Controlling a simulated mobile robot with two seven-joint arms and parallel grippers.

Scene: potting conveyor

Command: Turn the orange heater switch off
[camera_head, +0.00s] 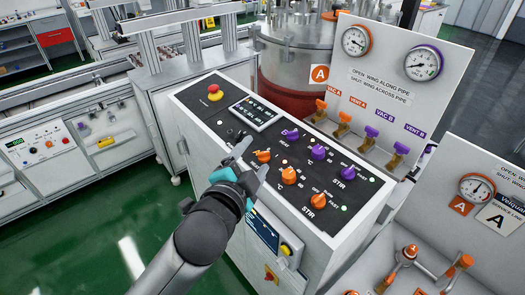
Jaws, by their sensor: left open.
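The orange switch in the leftmost place of the orange row (262,155) sits on the black top panel of the console (225,118). It looks like the heater switch, but its label is hidden by my gripper. My left gripper (253,157) reaches in from the lower left, over the panel's front edge. Its two fingers are apart and empty, with the tips just short of the orange switch. I cannot tell whether they touch it or which way its pointer is set. My right gripper is not in view.
An orange dial (289,175) and the orange stir switch (319,200) follow in the same row. Purple controls (318,152) stand behind. A red and yellow stop button (214,92) and a small display (253,113) are at the panel's left. Orange valve handles (333,116) stand behind.

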